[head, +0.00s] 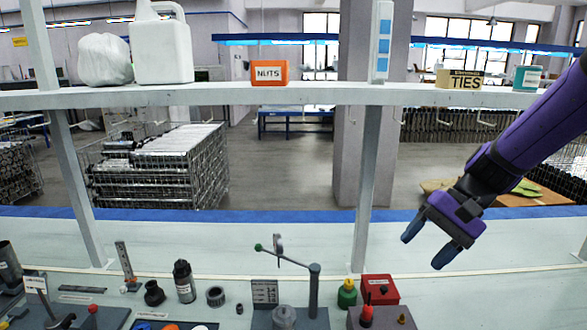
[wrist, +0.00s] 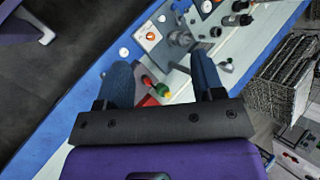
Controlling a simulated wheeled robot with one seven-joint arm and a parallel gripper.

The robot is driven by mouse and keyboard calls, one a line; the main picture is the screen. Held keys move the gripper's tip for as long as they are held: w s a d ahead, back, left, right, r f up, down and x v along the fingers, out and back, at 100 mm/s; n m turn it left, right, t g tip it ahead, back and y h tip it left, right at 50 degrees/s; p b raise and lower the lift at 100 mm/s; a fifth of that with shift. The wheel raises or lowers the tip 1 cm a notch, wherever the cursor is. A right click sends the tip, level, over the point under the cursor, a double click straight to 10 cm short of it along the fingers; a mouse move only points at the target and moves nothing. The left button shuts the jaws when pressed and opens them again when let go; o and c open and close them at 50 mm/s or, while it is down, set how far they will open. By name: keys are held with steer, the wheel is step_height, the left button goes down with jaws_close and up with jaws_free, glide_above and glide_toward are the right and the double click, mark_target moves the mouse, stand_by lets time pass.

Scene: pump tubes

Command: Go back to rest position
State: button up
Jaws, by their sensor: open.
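My gripper (head: 429,245) hangs at the right of the head view, at the end of my purple arm, above the rear part of the workbench (head: 200,240). Its two dark blue fingers are apart with nothing between them. In the wrist view my gripper (wrist: 163,85) also shows open, with the bench below it.
A white shelf (head: 330,94) crosses above the bench, carrying a white jug (head: 161,50), an orange NUTS box (head: 269,73) and a TIES box (head: 460,79). A lever stand (head: 314,290) rises at the front. The bench right of the red box looks mostly clear.

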steer(key=s+d+r+n+t+h, duration=0.2)
steer(key=s+d+r+t+h, duration=0.1)
steer(key=s+r, duration=0.3)
steer(key=s+d+r+n+t+h, duration=0.2)
steer(key=s+d+r+t+h, duration=0.1)
steer(key=s, duration=0.6)
steer(key=shift+d+r+n+t+h, duration=0.35)
steer(key=shift+r+h, duration=0.45)
steer(key=shift+r, duration=0.6)
